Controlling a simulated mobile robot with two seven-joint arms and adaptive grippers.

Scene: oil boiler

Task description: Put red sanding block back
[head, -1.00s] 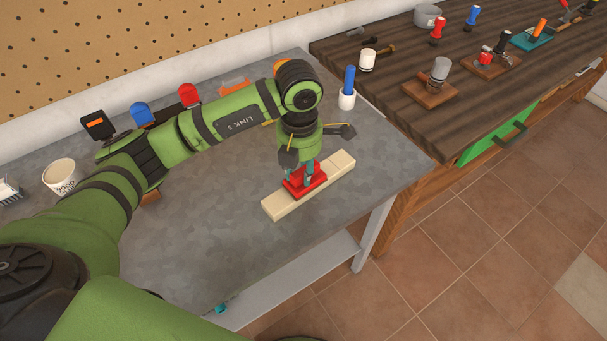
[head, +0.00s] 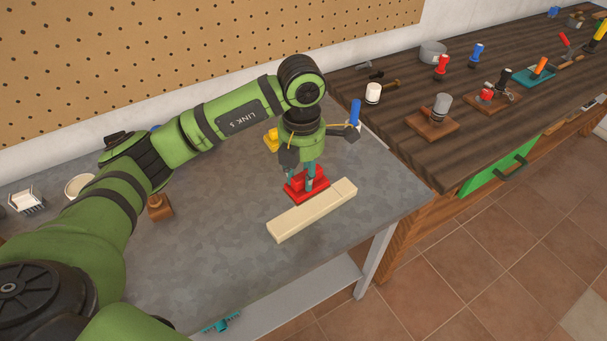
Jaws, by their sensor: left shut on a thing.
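My left gripper (head: 304,178) reaches down over the grey metal table and is shut on the red sanding block (head: 311,189). The gripper's fingers hide part of the block. The block is just behind a pale wooden bar (head: 313,209) that lies on the table. I cannot tell whether the block touches the tabletop or hangs slightly above it. My right gripper is not in view.
A yellow object (head: 271,140) and a blue-handled tool (head: 355,112) stand behind the gripper. A brown block (head: 159,207), a cup (head: 79,186) and a white brush-like item (head: 27,201) are at left. The middle of the grey table (head: 225,230) is clear. A dark wooden bench (head: 410,150) adjoins at right.

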